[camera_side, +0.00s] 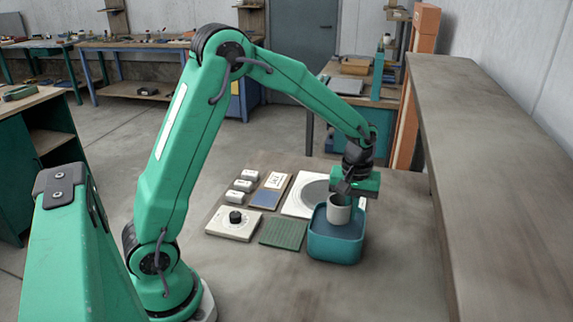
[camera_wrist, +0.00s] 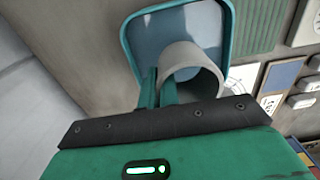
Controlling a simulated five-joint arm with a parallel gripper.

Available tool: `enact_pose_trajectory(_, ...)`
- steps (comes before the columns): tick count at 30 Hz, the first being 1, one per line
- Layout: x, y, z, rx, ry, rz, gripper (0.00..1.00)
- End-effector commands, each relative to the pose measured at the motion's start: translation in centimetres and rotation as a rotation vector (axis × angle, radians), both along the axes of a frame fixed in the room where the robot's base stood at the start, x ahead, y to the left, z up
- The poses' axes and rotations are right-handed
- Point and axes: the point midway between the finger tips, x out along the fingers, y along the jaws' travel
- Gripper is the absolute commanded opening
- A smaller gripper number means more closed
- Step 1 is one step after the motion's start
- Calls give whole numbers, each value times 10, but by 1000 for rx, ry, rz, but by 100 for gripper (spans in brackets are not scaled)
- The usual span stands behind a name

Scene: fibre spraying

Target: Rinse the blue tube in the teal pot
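A teal pot (camera_side: 335,247) stands on the bench, open at the top, with a blue-grey inside. It also shows in the wrist view (camera_wrist: 132,40). A pale grey, hollow tube (camera_side: 339,209) is upright at the pot's mouth; it looks grey, not blue. In the wrist view the tube (camera_wrist: 205,60) overlaps the pot's opening, and I cannot tell how deep its lower end is. My gripper (camera_wrist: 158,88) has its fingers close together at the tube's near wall, one seemingly inside the tube. In the side view my gripper (camera_side: 349,203) is over the pot.
A green ribbed mat (camera_side: 284,233), a white block with a black knob (camera_side: 234,222), a white plate with a grey disc (camera_side: 307,195), a blue card (camera_side: 266,198) and several small white blocks (camera_side: 243,185) lie left of the pot. A long raised ledge (camera_side: 490,150) runs along the right.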

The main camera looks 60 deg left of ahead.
Motion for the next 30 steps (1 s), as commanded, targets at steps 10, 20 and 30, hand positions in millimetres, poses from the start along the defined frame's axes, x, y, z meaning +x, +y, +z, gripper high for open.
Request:
enact_pose_trajectory(10,0,0,-25,0,1,0,0)
enact_pose_trajectory(20,0,0,-48,0,0,0,0)
enact_pose_trajectory(30,0,0,-69,0,0,0,0)
